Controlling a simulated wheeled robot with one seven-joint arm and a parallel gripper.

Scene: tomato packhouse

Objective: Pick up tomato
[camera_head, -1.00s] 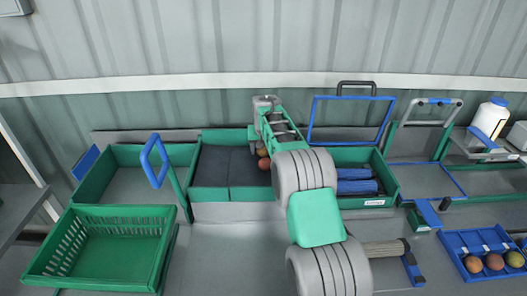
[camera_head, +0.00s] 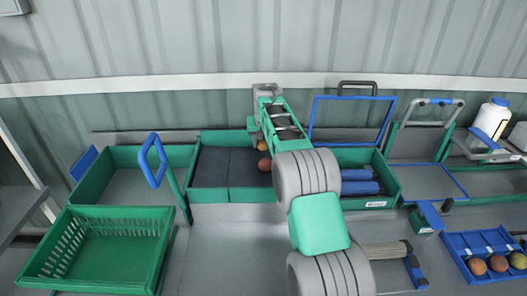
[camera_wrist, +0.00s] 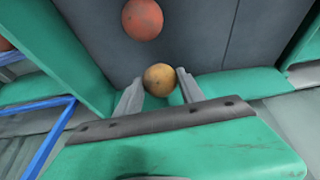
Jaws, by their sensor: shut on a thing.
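A yellow-orange tomato (camera_wrist: 159,79) sits between the two grey fingers of my gripper (camera_wrist: 158,84) in the wrist view. My gripper is shut on it. In the head view this tomato (camera_head: 261,145) shows partly, beside my arm and above the green bin. A red tomato (camera_wrist: 142,19) lies on the dark floor of the bin, apart from the fingers; it also shows in the head view (camera_head: 265,164). My fingers are mostly hidden by my arm in the head view.
The green bin with a dark lining (camera_head: 208,166) has tall walls. A blue frame (camera_head: 351,98) stands at its right, near blue rolls (camera_head: 359,188). An empty green crate (camera_head: 57,250) is at front left. A blue tray (camera_head: 460,243) with several tomatoes is at right.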

